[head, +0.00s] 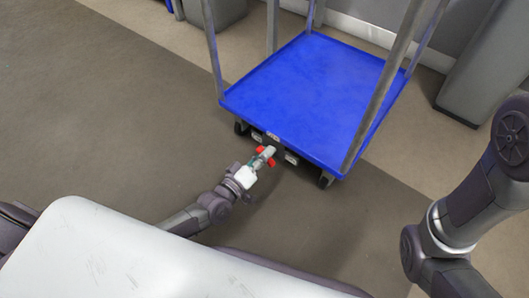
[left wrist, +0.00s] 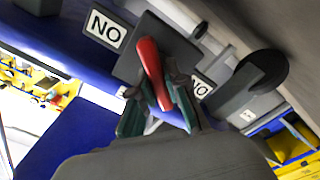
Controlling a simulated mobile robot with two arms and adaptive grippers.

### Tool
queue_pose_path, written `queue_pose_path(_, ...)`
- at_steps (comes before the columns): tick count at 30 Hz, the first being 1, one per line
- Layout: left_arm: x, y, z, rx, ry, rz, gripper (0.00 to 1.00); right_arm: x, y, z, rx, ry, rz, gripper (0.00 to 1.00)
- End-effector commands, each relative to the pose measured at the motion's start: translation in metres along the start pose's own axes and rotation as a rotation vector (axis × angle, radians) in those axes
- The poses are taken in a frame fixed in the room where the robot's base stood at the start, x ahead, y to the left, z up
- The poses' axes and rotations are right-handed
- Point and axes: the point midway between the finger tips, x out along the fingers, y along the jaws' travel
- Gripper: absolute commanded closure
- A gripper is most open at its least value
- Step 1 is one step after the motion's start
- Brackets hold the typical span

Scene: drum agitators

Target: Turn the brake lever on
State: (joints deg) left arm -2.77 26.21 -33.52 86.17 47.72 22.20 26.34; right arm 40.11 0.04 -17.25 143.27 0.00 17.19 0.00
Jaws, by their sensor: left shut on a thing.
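The brake lever is a red, slim handle (left wrist: 152,70) on a dark plate (left wrist: 150,45) under the cart's edge in the left wrist view. The fingers of my left gripper (left wrist: 161,108) stand on either side of its near end and are shut on it. In the head view my left gripper (head: 265,157) is at the cart's near lower edge, with red parts (head: 271,162) showing around it. The cart (head: 310,95) has a blue deck and grey posts. My right gripper is out of view.
A dark caster wheel (left wrist: 262,72) is close on the right. A grey bin (head: 482,65) stands right of the cart. The floor (head: 110,110) at left is clear.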

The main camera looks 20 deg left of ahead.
Motion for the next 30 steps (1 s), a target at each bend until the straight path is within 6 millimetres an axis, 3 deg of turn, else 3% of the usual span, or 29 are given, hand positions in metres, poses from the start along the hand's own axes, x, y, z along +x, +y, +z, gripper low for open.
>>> queue_pose_path(18,-0.0003,-0.0048,0.0013,-0.53,0.0,-0.001,1.0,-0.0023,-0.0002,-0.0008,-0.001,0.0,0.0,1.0)
queue_pose_path(30,-0.0003,-0.0054,0.0018,-0.681,0.0,-0.001,1.0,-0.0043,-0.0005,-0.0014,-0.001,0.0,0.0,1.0)
